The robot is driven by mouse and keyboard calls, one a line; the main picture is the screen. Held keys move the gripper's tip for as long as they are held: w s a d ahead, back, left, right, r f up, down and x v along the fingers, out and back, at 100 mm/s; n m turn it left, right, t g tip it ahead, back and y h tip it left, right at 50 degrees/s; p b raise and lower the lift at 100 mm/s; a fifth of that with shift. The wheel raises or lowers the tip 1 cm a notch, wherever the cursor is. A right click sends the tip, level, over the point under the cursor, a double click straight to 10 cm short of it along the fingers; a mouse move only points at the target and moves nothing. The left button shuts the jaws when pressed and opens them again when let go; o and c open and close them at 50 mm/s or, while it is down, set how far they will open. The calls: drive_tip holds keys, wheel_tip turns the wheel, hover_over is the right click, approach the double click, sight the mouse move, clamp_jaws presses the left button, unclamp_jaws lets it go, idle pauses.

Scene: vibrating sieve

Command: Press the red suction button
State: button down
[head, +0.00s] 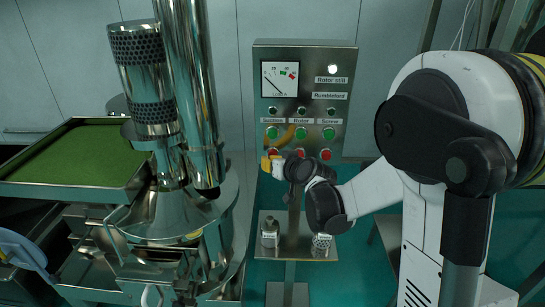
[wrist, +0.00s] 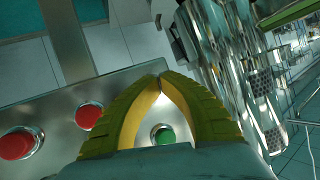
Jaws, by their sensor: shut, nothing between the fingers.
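The control panel (head: 314,104) shows a row of green buttons above a row of red ones. The red suction button (head: 272,153) is at the left of the red row, under the label that reads like Suction. My gripper (head: 266,163) is at the panel's lower left, just below and in front of this button, partly covering it. In the wrist view my yellow fingers (wrist: 162,77) meet at the tips, with nothing between them. A green button (wrist: 163,134) shows through the gap behind them. The suction button seems hidden by the fingers there; contact cannot be told.
Two other red buttons (wrist: 88,117) show left of the fingers in the wrist view. The steel sieve machine (head: 170,110) with a green-filled tray (head: 70,160) stands left of the panel. A small shelf (head: 296,246) with two containers is below the panel.

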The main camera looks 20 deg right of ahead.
drive_tip(key=shift+s+a, duration=0.25)
drive_tip(key=shift+s, duration=0.45)
drive_tip(key=shift+s, duration=0.1)
drive_tip(key=s, duration=0.1)
drive_tip(key=s+a, duration=0.1)
drive_tip(key=s, duration=0.2)
drive_tip(key=shift+s+a, duration=0.25)
idle(1.6)
